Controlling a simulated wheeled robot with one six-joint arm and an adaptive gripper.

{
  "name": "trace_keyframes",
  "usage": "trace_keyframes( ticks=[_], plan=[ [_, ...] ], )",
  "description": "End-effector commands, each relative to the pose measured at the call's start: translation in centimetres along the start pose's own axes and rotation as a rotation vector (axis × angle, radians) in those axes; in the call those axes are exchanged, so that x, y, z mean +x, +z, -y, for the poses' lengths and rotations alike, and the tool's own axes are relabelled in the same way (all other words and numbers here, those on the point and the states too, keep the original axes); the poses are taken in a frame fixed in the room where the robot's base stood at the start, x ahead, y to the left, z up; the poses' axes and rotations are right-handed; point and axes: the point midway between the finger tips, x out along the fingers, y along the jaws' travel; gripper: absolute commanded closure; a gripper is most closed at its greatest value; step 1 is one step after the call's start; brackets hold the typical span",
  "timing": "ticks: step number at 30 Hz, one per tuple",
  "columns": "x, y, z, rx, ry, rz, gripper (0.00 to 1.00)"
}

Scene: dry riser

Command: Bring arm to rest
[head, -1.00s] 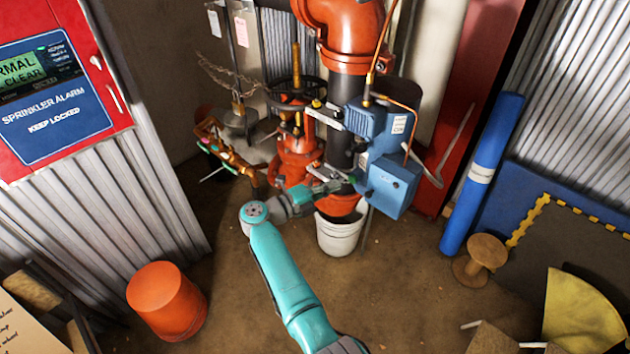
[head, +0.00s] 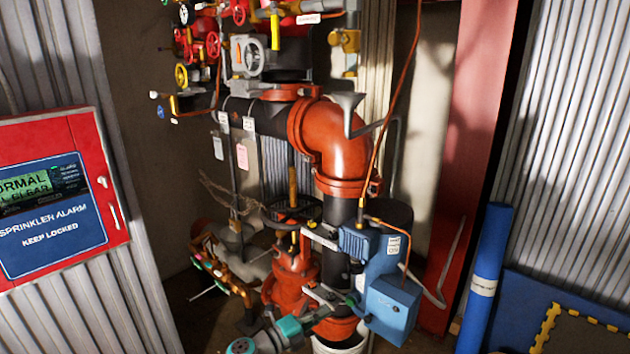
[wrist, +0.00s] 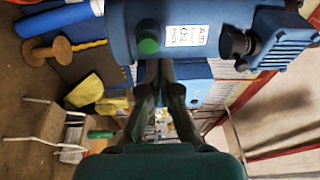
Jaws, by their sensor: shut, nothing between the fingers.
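My arm's teal wrist (head: 290,326) shows at the bottom of the head view, in front of the red riser valve. My gripper reaches right from it, close to the blue box (head: 392,305) on the riser; whether it touches the box cannot be told. In the wrist view, my gripper (wrist: 164,82) has its dark fingers shut with nothing between them. The blue housing with a green button (wrist: 148,46) and an "Air Oil" label lies just beyond the fingers. Most of my arm is below the head view's edge.
A red sprinkler alarm cabinet (head: 105,170) hangs at left. Red riser pipework (head: 335,140) with gauges and valves stands in the centre. A blue roll (head: 486,275) leans at right. The wrist view shows a wooden spool (wrist: 62,48) and yellow cloth (wrist: 87,90).

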Motion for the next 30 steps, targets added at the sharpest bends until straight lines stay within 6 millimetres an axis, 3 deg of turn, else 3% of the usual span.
trace_keyframes(
  ticks=[3, 14, 23, 30],
  plan=[
    [1.2, -2.9, -3.0, -0.035, -0.061, 0.046, 1.0],
    [2.5, -12.3, -8.5, -0.164, -0.241, 0.204, 1.0],
    [1.2, -21.1, -11.1, -0.31, -0.369, 0.337, 1.0],
    [-1.2, -28.4, -11.9, -0.451, -0.452, 0.442, 1.0]
  ],
)
